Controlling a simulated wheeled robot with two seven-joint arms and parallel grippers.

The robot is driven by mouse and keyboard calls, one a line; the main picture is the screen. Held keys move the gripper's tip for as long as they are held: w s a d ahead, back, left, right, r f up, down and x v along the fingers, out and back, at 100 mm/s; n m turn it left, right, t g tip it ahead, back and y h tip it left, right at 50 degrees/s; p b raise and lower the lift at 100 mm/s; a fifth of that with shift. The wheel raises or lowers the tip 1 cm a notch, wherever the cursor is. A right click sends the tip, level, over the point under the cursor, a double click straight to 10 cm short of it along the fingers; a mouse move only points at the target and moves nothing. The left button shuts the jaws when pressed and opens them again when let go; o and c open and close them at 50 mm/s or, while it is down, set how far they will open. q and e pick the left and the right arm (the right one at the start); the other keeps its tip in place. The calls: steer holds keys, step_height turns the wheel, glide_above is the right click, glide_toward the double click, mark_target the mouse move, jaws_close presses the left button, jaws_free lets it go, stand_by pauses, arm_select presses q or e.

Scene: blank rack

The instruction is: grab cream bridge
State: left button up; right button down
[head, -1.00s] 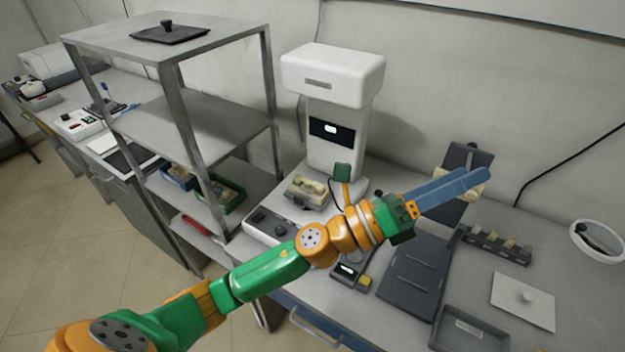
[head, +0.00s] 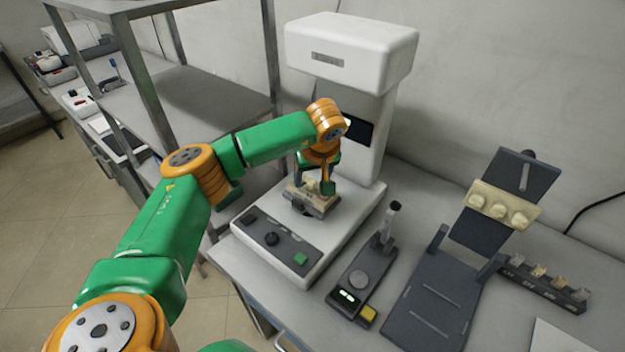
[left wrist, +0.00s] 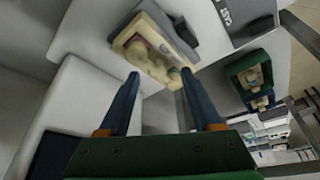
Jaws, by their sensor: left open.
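A cream block (head: 318,203) sits on the base of the white machine. In the left wrist view the block (left wrist: 118,48) carries a lumpy cream bridge-like piece (left wrist: 152,64) in its hollow. My left gripper (head: 313,180) points down just above the block and hides part of it. In the left wrist view my left gripper (left wrist: 158,82) has its fingers apart, one either side of the lumpy piece, with nothing held. I cannot tell whether the fingertips touch it. A second cream block with several tooth shapes (head: 503,205) rests on a tilted dark stand. My right gripper is out of view.
The white machine's head (head: 352,55) and column stand close behind my left gripper. A metal shelf (head: 215,95) is at the left. A small scale-like device (head: 360,282), a dark stand base (head: 432,305) and a small rack of samples (head: 545,282) are at the right.

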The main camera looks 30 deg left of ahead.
arm_select(q)
steer(key=shift+w+a+f, duration=0.15)
steer(key=shift+w+f, duration=0.05)
steer(key=shift+f, duration=0.25)
steer(key=shift+s+r, duration=0.1)
steer(key=shift+s, duration=0.05)
steer(key=c, duration=0.3)
jaws_close()
